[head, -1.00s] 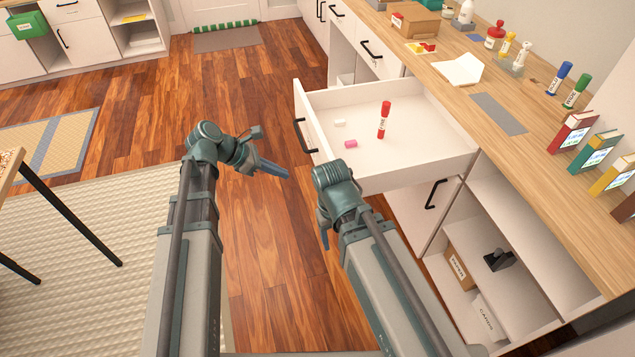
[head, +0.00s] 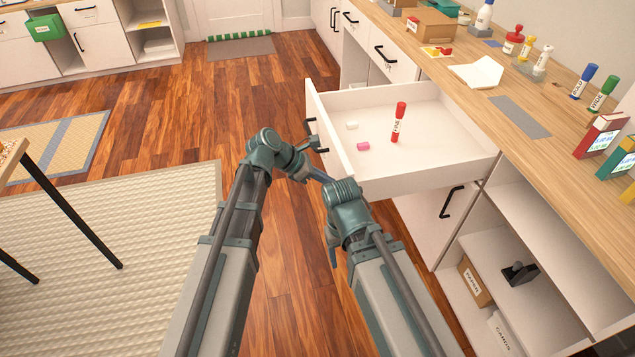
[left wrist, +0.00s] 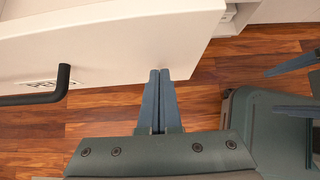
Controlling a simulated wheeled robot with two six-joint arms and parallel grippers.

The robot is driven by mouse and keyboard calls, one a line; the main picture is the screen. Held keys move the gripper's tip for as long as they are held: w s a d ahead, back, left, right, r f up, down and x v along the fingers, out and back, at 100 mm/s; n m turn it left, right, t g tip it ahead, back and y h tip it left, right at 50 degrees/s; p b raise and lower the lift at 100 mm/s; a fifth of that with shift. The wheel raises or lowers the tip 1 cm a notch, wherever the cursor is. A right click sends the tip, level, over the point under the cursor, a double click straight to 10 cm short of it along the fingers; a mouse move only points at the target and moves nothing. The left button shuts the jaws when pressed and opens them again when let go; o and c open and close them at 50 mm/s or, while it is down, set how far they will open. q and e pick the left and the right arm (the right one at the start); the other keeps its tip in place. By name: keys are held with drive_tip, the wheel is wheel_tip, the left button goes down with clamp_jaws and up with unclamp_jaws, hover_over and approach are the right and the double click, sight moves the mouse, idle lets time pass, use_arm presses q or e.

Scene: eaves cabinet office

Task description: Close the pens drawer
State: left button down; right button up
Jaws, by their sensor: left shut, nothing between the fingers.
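The pens drawer (head: 445,158) stands pulled out from under the wooden counter. Contact is unclear. My right gripper (head: 333,256) hangs below the drawer's near corner; its fingers look apart in the left wrist view (left wrist: 292,88).
The counter (head: 480,90) holds bottles, markers, books and a cardboard box (head: 432,25). Below the drawer are a cabinet door with a black handle (head: 452,201) and open shelves with boxes. Wooden floor (head: 215,110) is clear in front of the drawer.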

use_arm(q)
drive_tip(key=shift+d, duration=0.25)
